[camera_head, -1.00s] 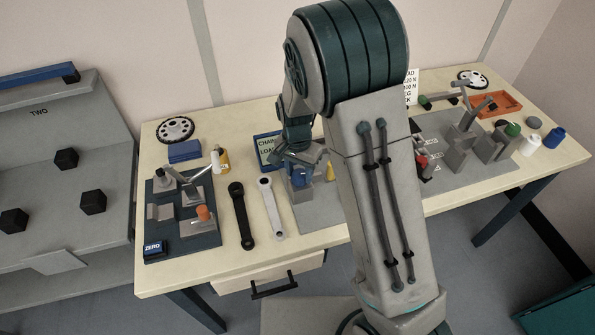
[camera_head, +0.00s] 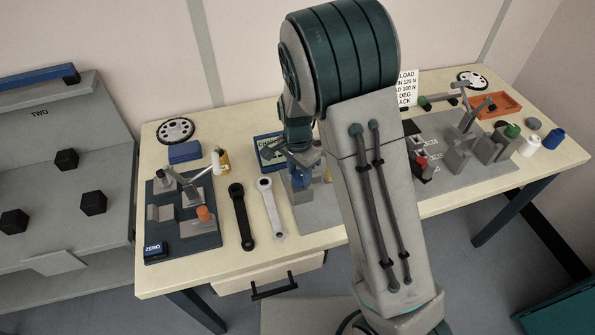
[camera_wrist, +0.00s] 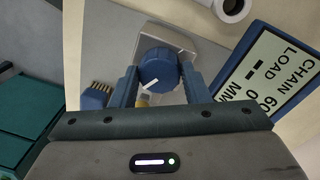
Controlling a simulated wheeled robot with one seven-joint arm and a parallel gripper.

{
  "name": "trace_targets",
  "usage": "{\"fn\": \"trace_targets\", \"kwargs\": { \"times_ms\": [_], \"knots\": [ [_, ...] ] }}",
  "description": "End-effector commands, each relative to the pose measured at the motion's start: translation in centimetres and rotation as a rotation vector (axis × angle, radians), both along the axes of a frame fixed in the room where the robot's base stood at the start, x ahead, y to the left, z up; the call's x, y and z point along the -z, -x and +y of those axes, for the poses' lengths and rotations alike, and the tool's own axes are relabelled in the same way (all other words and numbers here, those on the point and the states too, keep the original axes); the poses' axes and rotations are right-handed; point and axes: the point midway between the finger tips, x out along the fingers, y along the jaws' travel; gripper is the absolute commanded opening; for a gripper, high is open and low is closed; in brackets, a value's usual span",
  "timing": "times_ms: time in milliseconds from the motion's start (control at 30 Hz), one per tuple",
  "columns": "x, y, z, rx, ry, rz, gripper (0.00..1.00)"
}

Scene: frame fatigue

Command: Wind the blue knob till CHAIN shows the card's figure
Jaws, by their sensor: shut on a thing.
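The blue knob (camera_wrist: 156,66) with a white pointer line sits between the two fingers of my gripper (camera_wrist: 160,76) in the wrist view, and the gripper is shut on it. In the head view the knob (camera_head: 299,182) shows just below the gripper, low on its grey mount. The display (camera_wrist: 268,72) stands to the right in the wrist view, tilted; it reads CHAIN with 60 and perhaps more cut off by the frame edge, and LOAD 0.
A black wrench (camera_head: 241,215) and a pale wrench (camera_head: 271,208) lie left of the knob's mount. A dark fixture (camera_head: 183,240) marked ZERO is farther left. A brush (camera_wrist: 97,95) is beside the left finger. A grey fixture plate (camera_head: 470,165) fills the right.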

Motion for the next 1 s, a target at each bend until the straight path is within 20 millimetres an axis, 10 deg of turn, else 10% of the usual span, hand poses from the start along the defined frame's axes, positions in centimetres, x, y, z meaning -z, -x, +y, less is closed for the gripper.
{"fn": "trace_targets", "kwargs": {
  "times_ms": [67, 100, 200, 567, 1000],
  "knots": [
    [0.0, 0.0, -0.1, 0.000, 0.001, 0.001, 0.19],
    [0.0, 0.0, -0.1, 0.000, 0.001, 0.001, 0.45],
    [0.0, 0.0, -0.1, 0.000, 0.001, 0.001, 0.64],
    [-0.6, -0.1, 0.0, -0.002, 0.000, -0.001, 0.64],
    [-9.6, -0.4, 0.4, -0.001, -0.003, -0.004, 0.64]
  ]
}}
